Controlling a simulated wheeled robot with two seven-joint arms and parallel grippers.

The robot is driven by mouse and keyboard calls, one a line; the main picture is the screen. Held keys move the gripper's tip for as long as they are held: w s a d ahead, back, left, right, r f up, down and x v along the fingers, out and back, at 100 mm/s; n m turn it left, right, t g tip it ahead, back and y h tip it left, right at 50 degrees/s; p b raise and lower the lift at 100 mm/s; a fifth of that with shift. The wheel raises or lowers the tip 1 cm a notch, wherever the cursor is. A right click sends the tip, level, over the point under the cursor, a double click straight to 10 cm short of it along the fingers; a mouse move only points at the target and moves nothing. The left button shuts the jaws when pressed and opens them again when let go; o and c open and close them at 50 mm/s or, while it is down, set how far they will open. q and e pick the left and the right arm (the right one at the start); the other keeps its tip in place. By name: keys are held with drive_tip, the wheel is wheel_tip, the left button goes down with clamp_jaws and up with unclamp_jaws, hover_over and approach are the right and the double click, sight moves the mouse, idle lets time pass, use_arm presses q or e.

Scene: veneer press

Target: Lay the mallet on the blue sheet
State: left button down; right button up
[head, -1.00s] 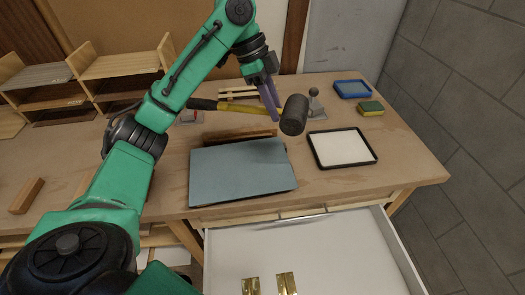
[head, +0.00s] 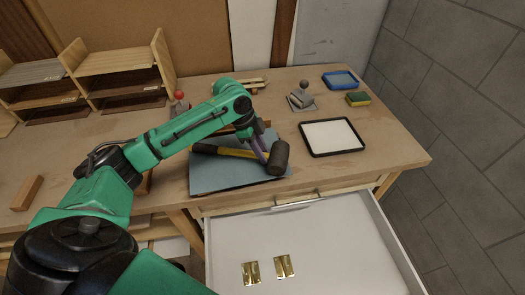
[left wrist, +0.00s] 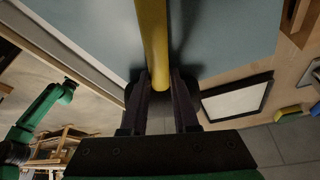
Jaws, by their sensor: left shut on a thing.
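The mallet has a dark head (head: 278,157) and a yellow handle with a black grip; the yellow handle (left wrist: 152,35) also shows in the left wrist view. My left gripper (head: 258,156) is shut on the handle near the head, with its fingers pointing down. The blue sheet (head: 215,178) lies flat near the bench's front edge. The mallet is over it, with the head at the sheet's right side. Whether the mallet touches the sheet or hangs just above it, I cannot tell. My right gripper is not in view.
An open white drawer (head: 310,235) with two brass pieces (head: 268,270) juts out below the bench. A black-framed white tray (head: 332,137), a scraper-like tool (head: 301,100), a blue tray (head: 340,81) and a sponge (head: 358,98) stand to the right. Wooden shelves (head: 95,75) stand at the left.

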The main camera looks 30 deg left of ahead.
sight(248, 152)
use_arm(q)
drive_tip(key=c, duration=0.7)
unclamp_jaws()
drive_tip(key=shift+a+r, duration=0.1)
drive_tip(key=shift+r, duration=0.25)
drive_tip(key=b+v, duration=0.1)
drive_tip(key=v, duration=1)
drive_tip(key=shift+a+r+b, duration=0.15)
drive_tip(key=shift+r+b, duration=0.05)
drive_tip(key=shift+b, duration=0.15)
